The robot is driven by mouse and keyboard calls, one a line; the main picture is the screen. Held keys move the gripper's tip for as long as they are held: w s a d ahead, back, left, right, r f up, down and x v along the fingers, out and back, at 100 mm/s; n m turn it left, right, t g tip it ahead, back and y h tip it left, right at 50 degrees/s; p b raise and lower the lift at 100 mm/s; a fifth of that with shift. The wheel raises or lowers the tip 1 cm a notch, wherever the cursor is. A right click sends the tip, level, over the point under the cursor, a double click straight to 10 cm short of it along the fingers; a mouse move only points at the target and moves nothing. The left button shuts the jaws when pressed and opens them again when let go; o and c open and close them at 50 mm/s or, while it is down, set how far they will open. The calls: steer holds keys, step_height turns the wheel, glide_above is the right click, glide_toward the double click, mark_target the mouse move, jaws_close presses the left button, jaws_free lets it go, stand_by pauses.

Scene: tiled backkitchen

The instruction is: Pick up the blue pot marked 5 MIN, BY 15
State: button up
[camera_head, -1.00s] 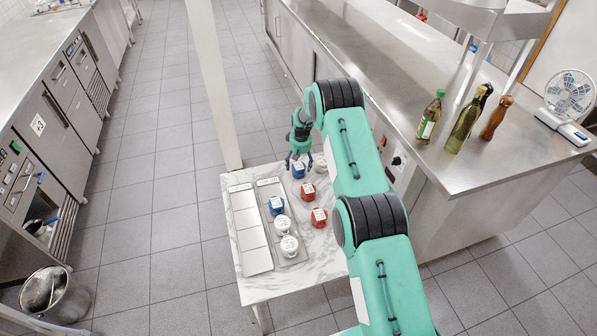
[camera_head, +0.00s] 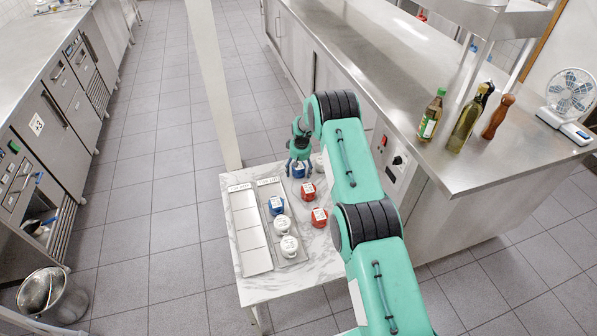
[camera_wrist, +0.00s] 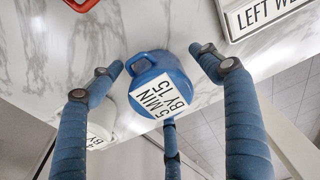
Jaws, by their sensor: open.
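The blue pot marked 5 MIN, BY 15 (camera_wrist: 158,78) stands on the marble table and fills the middle of the wrist view, its white label facing me and its handle at the upper left. In the head view this blue pot (camera_head: 299,172) shows just below my gripper (camera_head: 300,163), which partly hides it. In the wrist view my gripper (camera_wrist: 161,62) is open, with fingers on the left and right of the pot and a third finger below it in the picture. Small gaps show between the side fingertips and the pot.
A white pot (camera_wrist: 97,137) lies close by, behind my left finger in the wrist view. Two red pots (camera_head: 308,191) (camera_head: 319,217) stand nearer. A grey tray (camera_head: 265,192) holds another blue pot (camera_head: 276,205) and two white pots. An empty paneled tray (camera_head: 250,250) lies beside it.

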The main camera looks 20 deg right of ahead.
steer(key=shift+c, duration=0.5)
steer(key=shift+r, duration=0.1)
steer(key=c, duration=1.4)
steer(key=shift+r, duration=0.1)
steer(key=shift+r+p, duration=1.05)
steer(key=shift+r, duration=3.85)
